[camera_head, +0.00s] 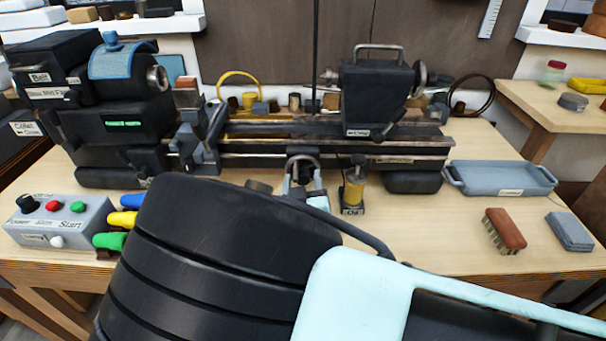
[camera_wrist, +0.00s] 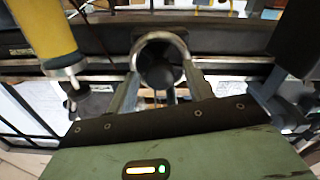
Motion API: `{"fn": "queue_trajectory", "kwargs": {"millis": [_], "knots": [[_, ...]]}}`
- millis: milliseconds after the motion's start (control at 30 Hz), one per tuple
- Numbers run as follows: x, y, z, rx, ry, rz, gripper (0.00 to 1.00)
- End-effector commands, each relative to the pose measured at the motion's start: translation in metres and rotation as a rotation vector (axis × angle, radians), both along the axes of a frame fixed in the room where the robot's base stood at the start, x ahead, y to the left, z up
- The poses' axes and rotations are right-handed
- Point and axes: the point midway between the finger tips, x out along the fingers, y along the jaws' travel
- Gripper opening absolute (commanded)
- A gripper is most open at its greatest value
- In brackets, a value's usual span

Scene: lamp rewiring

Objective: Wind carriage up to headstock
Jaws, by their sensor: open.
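The black headstock (camera_head: 115,120) stands at the left end of the small lathe. A grey-blue carriage (camera_head: 203,148) sits on the bed just right of it; I cannot tell whether they touch. My gripper (camera_head: 304,188) is in front of the bed, well to the right of the carriage. In the wrist view my gripper (camera_wrist: 163,78) is open, its two fingers on either side of a round metal-rimmed wheel-like part (camera_wrist: 180,42) with a dark middle. This part (camera_head: 302,160) also shows in the head view. Contact with the fingers is not clear.
A yellow oiler (camera_head: 354,190) stands close to the right of my gripper. The tailstock (camera_head: 375,95) is on the bed's right. A switch box (camera_head: 60,222), coloured handles (camera_head: 122,219), a blue tray (camera_head: 500,180) and a brush (camera_head: 504,229) lie on the bench. My arm hides the front middle.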

Motion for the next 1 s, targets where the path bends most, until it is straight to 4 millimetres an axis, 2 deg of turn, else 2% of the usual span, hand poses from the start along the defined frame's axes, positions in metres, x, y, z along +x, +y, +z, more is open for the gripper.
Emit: {"fn": "queue_trajectory", "kwargs": {"millis": [167,300,333,500,800,1000], "knots": [[0.0000,0.0000,-0.0001,0.000,0.000,0.000,0.52],[0.0001,0.0000,-0.0001,0.000,0.000,0.000,0.13],[0.0001,0.0000,-0.0001,0.000,0.000,0.000,0.07],[0.0002,0.0000,-0.0006,-0.015,0.001,0.000,0.07],[0.0002,0.0002,-0.0007,-0.193,0.007,0.000,0.07],[0.0000,0.0007,-0.0001,-0.211,0.007,0.001,0.07]]}}
